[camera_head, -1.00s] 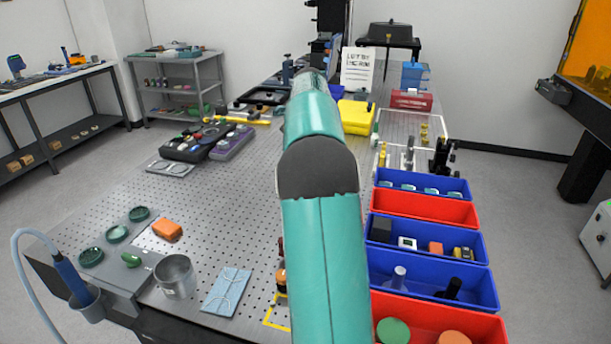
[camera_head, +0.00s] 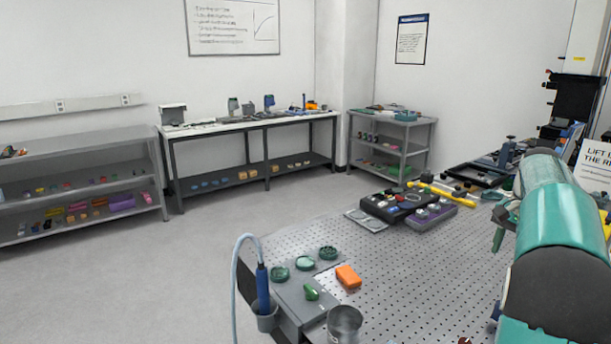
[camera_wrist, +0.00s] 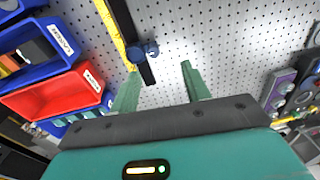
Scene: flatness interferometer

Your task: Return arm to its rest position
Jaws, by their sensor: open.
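My gripper (camera_wrist: 160,82) shows in the wrist view with its two green fingers apart and nothing between them. It is over the perforated table top (camera_wrist: 224,45). A dark post with a blue knob (camera_wrist: 146,51) and a yellow strip lies beyond the left finger, and I cannot tell how far away it is. The table top (camera_head: 420,270) also shows in the head view.
Blue (camera_wrist: 28,42) and red (camera_wrist: 62,97) bins are left of my gripper. An orange block (camera_head: 348,277), a metal cup (camera_head: 344,323) and a purple-and-black control box (camera_head: 408,208) are on the table. Open floor (camera_head: 130,270) lies left of the table.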

